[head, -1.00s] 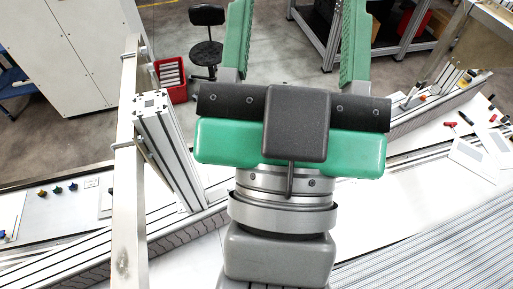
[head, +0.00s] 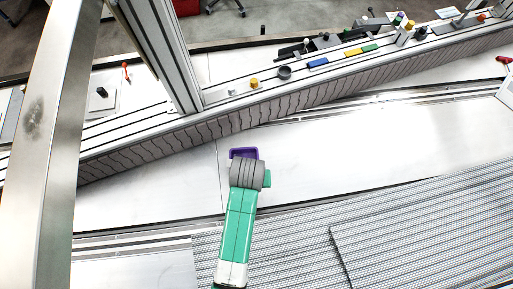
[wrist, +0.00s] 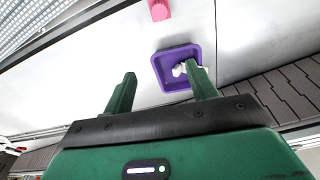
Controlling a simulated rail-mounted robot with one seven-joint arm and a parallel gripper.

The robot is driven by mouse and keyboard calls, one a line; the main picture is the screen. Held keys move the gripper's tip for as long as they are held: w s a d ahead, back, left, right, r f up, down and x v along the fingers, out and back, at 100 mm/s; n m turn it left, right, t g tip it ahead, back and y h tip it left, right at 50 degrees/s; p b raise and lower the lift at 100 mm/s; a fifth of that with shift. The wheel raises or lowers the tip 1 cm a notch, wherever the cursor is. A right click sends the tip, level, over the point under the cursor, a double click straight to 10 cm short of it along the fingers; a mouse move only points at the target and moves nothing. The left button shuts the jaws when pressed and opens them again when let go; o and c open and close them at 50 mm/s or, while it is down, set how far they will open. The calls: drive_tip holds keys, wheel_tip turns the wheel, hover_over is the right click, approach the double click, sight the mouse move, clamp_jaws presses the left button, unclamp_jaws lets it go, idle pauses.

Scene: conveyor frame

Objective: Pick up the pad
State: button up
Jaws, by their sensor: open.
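In the wrist view a purple tray (wrist: 162,70) with a raised rim lies on the pale metal surface, with a small white object (wrist: 179,70) in it. I cannot tell for sure whether the white object is the pad. My gripper (wrist: 161,75) is open and empty, its fingers apart. The right finger overlaps the tray's edge in the picture, close to the white object; the left finger is left of the tray.
A pink object (wrist: 159,9) lies beyond the tray in the wrist view. A dark segmented conveyor belt (head: 235,121) runs behind the tray, with a rail of small coloured parts beyond it. A metal post (head: 155,50) stands at left. The metal surface (head: 350,150) right of the tray is clear.

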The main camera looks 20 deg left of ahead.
drive_tip(key=shift+g, duration=0.9)
drive_tip(key=s+f, duration=0.2)
drive_tip(key=f, duration=0.1)
drive_tip(key=s+d+f, duration=0.1)
drive_tip(key=s+f, duration=0.1)
drive_tip(key=shift+s+f+b, duration=0.1)
drive_tip(key=shift+f+b, duration=0.05)
drive_tip(key=shift+b, duration=0.15)
wheel_tip(320, 180, down, 8)
drive_tip(key=shift+r+b, duration=0.15)
drive_tip(key=shift+b, duration=0.85)
drive_tip(key=c, duration=1.1)
drive_tip(key=shift+r, duration=0.5)
drive_tip(key=r, duration=0.1)
drive_tip(key=s+r+p, duration=0.1)
drive_tip(key=r, duration=0.1)
drive_tip(key=shift+d, duration=0.15)
drive_tip(key=s+d, duration=0.1)
drive_tip(key=s, duration=0.3)
drive_tip(key=s+d+p, duration=0.1)
drive_tip(key=s, duration=0.4)
drive_tip(key=s+d+r+p, duration=0.1)
drive_tip(key=s, duration=0.4)
drive_tip(key=shift+s+d, duration=0.15)
drive_tip(key=shift+d, duration=0.25)
